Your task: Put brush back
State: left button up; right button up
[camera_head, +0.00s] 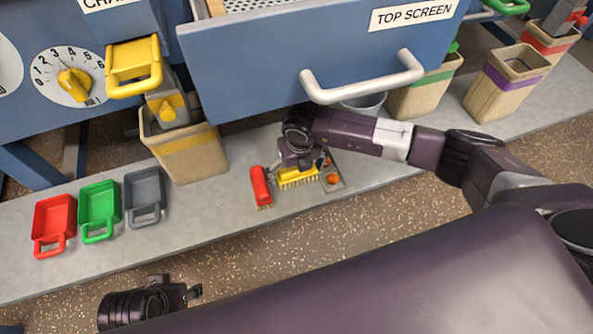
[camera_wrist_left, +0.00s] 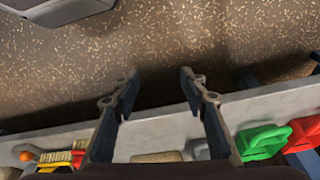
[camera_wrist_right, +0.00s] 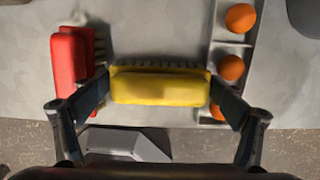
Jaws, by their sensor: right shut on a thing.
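A yellow brush (camera_wrist_right: 160,87) lies between the fingers of my right gripper (camera_wrist_right: 159,92), which is shut on its two ends. In the head view the yellow brush (camera_head: 297,178) is low at the grey ledge, bristles toward the front, beside a red brush (camera_head: 261,186). The red brush (camera_wrist_right: 70,62) stands left of it in the right wrist view, close to the left finger. I cannot tell whether the yellow brush touches the ledge. My left gripper (camera_wrist_left: 158,75) is open and empty over the speckled floor; its arm shows at the lower left of the head view.
A metal tray (camera_head: 334,183) with orange balls is close right of the yellow brush. Red (camera_head: 54,222), green (camera_head: 99,208) and grey (camera_head: 144,193) scoops lie left on the ledge (camera_head: 215,213). A yellow-banded bin (camera_head: 190,160) stands behind. The blue TOP SCREEN drawer (camera_head: 300,45) overhangs my right arm.

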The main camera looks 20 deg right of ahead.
aim_at(298, 177)
jog(key=o, duration=0.8)
jog(key=shift+c, duration=0.2)
jog(key=shift+o, duration=0.3)
pick_arm(q)
jog(key=shift+a+f, duration=0.1)
pick_arm(e)
jog(key=shift+r, duration=0.15)
jog(key=shift+r+p, duration=0.65)
jog(key=shift+r, duration=0.25)
pick_arm(q)
notch_tip(298, 177, down, 11)
jog(key=p, duration=0.1)
jog(key=shift+s+g+p, duration=0.35)
jog(key=shift+s+g, duration=0.05)
jog(key=shift+s, duration=0.05)
pick_arm(e)
notch_tip(298, 177, up, 11)
jog(key=s, duration=0.1)
jog(key=shift+s, duration=0.4)
